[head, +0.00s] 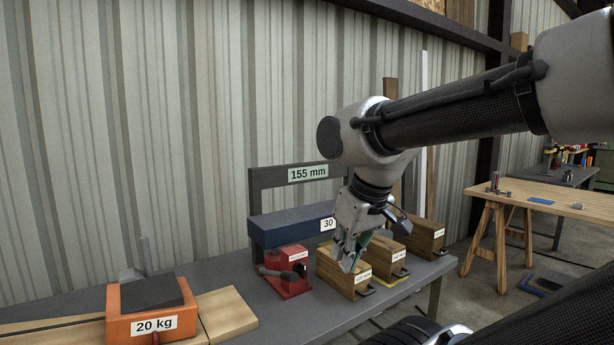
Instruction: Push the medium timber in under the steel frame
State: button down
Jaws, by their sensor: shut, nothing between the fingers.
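Three wooden timber blocks stand in a row on the grey bench: a left one (336,273), a middle one (386,259) and a right one (427,235). Their white labels are too small to read, so I cannot tell which is the medium timber. The dark steel frame (255,188), with a "155 mm" plate, stands at the back of the bench to their left. A blue beam marked "30" lies across it. My gripper (347,262) is shut and empty, pointing down at the left timber; whether it touches is unclear. My arm hides part of the frame's right side.
A red jack (288,279) stands in front of the blue beam (285,229), just left of the timbers. An orange "20 kg" weight (153,311) sits at the front left near flat boards (226,312). A wooden trestle table (540,195) is at the right.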

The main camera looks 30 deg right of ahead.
aim_at(386, 256)
jog(key=z, duration=1.25)
